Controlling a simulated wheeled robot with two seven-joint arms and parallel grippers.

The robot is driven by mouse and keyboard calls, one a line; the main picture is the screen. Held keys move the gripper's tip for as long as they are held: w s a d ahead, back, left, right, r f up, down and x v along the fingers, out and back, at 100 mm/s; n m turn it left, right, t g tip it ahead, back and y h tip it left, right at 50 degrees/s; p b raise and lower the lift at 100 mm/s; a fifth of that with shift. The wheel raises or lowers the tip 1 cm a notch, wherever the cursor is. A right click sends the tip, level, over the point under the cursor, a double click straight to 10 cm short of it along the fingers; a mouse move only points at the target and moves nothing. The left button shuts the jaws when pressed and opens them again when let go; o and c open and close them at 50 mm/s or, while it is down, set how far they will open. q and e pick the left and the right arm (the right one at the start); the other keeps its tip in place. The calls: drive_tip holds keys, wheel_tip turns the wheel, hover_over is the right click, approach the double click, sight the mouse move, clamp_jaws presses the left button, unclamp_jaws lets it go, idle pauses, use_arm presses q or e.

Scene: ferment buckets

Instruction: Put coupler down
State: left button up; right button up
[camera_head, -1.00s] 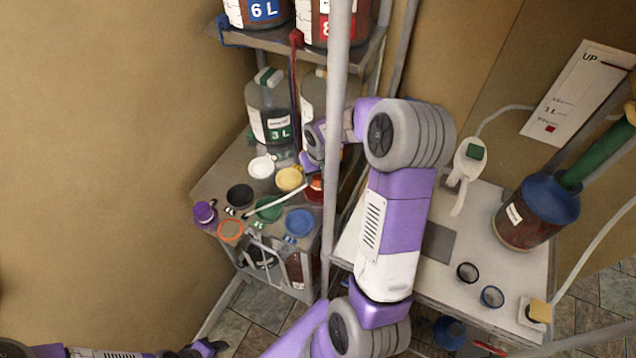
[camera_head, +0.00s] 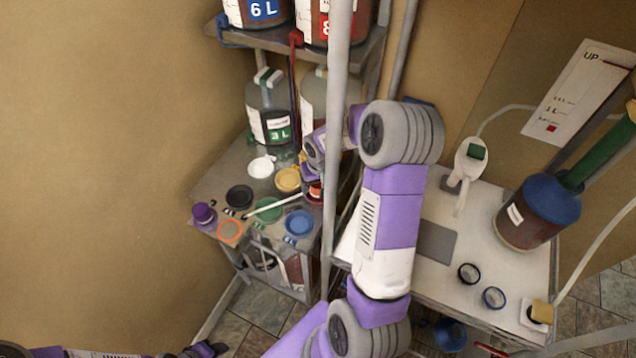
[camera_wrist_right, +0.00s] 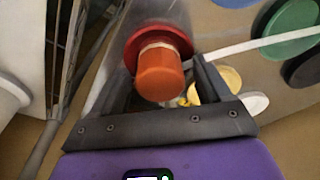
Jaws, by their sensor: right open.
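The coupler appears to be the orange-red cylinder (camera_wrist_right: 160,75) with a pale band and a wide red disc behind it. In the head view it is a small red patch (camera_head: 315,191) at the right edge of the low table (camera_head: 215,180). My right gripper (camera_wrist_right: 162,68) is open, with one finger on each side of the cylinder. Whether a finger touches it cannot be told. The pole partly hides the right gripper (camera_head: 311,177) in the head view. My left gripper (camera_head: 208,349) is at the bottom left edge, away from the table; its jaws are unclear.
A white rod or tube (camera_head: 282,206) slants across the table by the red piece. Green (camera_head: 267,210), blue (camera_head: 299,222), yellow (camera_head: 287,179) and black (camera_head: 239,196) lids lie around. A grey pole (camera_head: 336,130) stands close to my right arm. Jugs (camera_head: 268,105) stand behind.

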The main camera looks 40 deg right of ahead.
wheel_tip(320, 180, up, 12)
drive_tip(key=s+p, duration=0.1)
drive_tip(key=shift+s+a, duration=0.3)
drive_tip(key=shift+a, duration=0.1)
idle(0.5)
